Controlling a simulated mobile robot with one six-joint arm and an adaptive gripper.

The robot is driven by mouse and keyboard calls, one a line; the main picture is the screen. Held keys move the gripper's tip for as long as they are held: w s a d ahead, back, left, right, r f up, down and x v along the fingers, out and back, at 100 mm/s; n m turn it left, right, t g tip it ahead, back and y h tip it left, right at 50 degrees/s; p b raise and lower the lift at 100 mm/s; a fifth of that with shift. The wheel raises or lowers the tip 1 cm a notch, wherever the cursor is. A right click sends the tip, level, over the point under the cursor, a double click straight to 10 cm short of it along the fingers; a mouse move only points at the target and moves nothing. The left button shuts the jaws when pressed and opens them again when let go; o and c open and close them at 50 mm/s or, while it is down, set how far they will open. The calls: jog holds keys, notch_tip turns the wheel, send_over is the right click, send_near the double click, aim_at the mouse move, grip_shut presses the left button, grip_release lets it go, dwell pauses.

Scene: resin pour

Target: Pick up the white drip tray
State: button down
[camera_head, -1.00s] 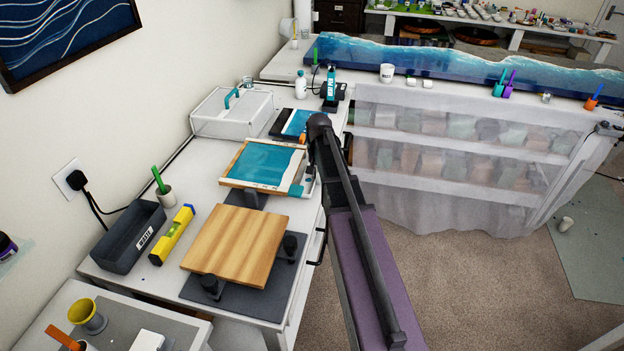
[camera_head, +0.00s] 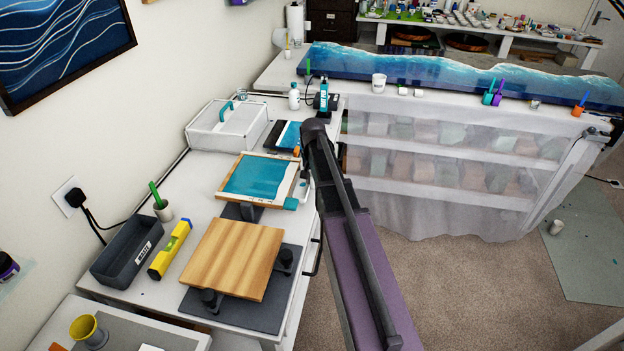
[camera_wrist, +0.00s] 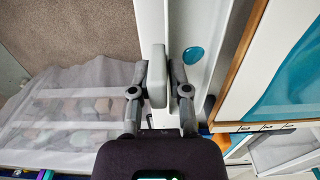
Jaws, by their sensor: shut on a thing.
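The white drip tray (camera_wrist: 198,85) shows in the wrist view as a long pale strip with a teal resin spot on it. In the head view a small part of it (camera_head: 305,187) shows beside the framed teal panel (camera_head: 262,176), mostly behind my arm. My gripper (camera_wrist: 158,76) is shut on a light grey rounded piece at the tray's left edge, with one finger on each side. In the head view my arm hides the fingers. I cannot tell whether the tray is clear of the bench.
The framed panel is close beside the tray. A wooden board (camera_head: 233,258) on stands, a yellow level (camera_head: 170,249) and a dark waste bin (camera_head: 127,251) are nearer. A white lidded box (camera_head: 226,125) stands behind. Open carpet (camera_head: 420,280) lies to the right.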

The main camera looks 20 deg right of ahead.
jog(key=s+r, duration=0.1)
jog(key=s, duration=1.5)
jog(key=shift+d+r+p, duration=0.3)
jog(key=shift+p, duration=0.1)
jog(key=shift+s, duration=0.1)
